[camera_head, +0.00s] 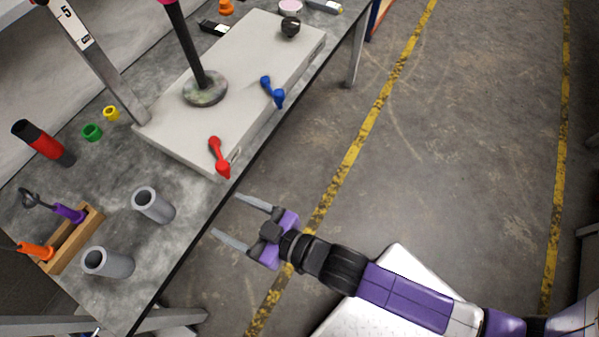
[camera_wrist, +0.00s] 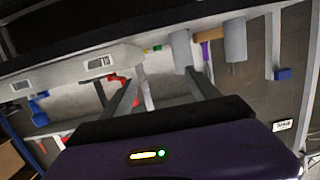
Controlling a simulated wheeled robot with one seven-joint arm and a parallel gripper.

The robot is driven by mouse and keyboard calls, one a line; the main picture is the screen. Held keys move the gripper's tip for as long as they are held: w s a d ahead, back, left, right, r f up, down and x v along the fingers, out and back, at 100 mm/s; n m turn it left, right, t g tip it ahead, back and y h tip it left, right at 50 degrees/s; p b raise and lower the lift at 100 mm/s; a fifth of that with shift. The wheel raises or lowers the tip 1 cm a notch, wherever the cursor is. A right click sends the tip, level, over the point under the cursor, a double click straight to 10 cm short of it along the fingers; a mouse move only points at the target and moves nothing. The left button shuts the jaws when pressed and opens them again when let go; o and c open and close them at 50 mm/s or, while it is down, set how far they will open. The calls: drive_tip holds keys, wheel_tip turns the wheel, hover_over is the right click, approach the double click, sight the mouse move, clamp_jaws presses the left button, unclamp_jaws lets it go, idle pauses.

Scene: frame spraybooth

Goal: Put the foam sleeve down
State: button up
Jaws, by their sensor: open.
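Two grey hollow tubes that look like foam sleeves stand upright on the table, one nearer the table edge (camera_head: 153,206) and one at the front (camera_head: 108,263). The wrist view shows both tubes, one at the middle (camera_wrist: 181,48) and one farther right (camera_wrist: 235,40). My gripper (camera_head: 226,214) is open and empty, its two fingers pointing at the table edge from the right. It is apart from both tubes. In the wrist view my gripper (camera_wrist: 162,72) has nothing between its fingers. I cannot tell which tube the task means.
A wooden rack (camera_head: 72,240) with purple and orange handles stands beside the tubes. A light slab (camera_head: 245,75) bears a red handle (camera_head: 219,156), a blue handle (camera_head: 272,91) and a post base (camera_head: 205,88). A red-black cylinder (camera_head: 43,143) lies behind.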

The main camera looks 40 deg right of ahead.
drive_tip(key=s+d+r+m+h, duration=0.1)
drive_tip(key=s+d+r, duration=0.4)
drive_tip(key=s, duration=0.5)
drive_tip(key=s+d+r+m+h, duration=0.2)
drive_tip(key=s+d+r, duration=0.4)
drive_tip(key=s, duration=0.5)
drive_tip(key=shift+s+d+m+h, duration=0.3)
drive_tip(key=shift+d+h, duration=0.6)
drive_tip(key=shift+d, duration=0.3)
drive_tip(key=shift+r, duration=0.15)
wheel_tip(320, 180, up, 14)
drive_tip(key=p, duration=1.4)
